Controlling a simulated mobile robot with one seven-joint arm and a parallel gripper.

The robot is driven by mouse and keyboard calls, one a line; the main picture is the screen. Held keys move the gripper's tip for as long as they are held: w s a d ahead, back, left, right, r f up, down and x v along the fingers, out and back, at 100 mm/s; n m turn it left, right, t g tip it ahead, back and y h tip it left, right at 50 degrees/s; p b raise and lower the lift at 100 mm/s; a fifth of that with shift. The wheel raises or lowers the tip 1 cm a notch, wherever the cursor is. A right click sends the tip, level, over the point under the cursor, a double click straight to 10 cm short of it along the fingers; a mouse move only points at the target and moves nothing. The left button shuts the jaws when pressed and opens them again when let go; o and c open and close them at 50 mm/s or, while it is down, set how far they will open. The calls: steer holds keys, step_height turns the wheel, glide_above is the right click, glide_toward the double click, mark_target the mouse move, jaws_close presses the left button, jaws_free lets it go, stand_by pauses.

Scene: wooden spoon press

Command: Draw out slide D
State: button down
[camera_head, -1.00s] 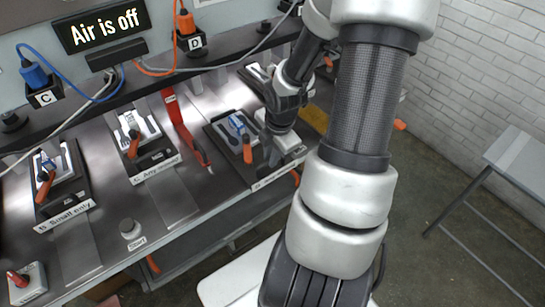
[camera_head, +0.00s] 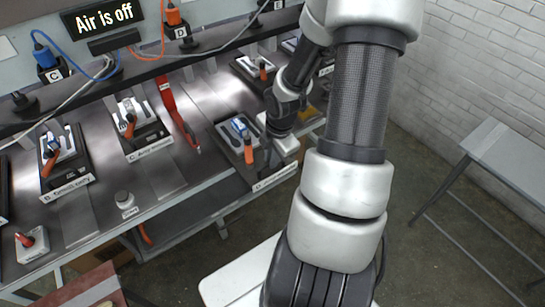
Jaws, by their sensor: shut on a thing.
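Slide D (camera_head: 227,131) is a dark tray on the bench, right of slide C. My gripper (camera_head: 270,158) reaches down at the slide's right front part and is shut on slide D. My wrist and hand hide the slide's right side, and the exact contact of the fingers is hard to see.
Slide C (camera_head: 146,137) and slide B (camera_head: 67,172) sit to the left on the bench (camera_head: 190,165). The sign (camera_head: 103,18) reads "Air is off". A grey table (camera_head: 510,150) stands at right, with open floor before it.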

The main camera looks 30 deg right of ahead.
steer(key=shift+s, duration=0.25)
steer(key=c, duration=1.8)
jaws_free()
steer(key=shift+s, duration=0.1)
steer(key=shift+o, duration=0.2)
steer(key=shift+r, duration=0.3)
steer(key=p+v, duration=0.3)
steer(key=v, duration=1.3)
steer(key=shift+r, duration=0.4)
steer(key=shift+d, duration=0.1)
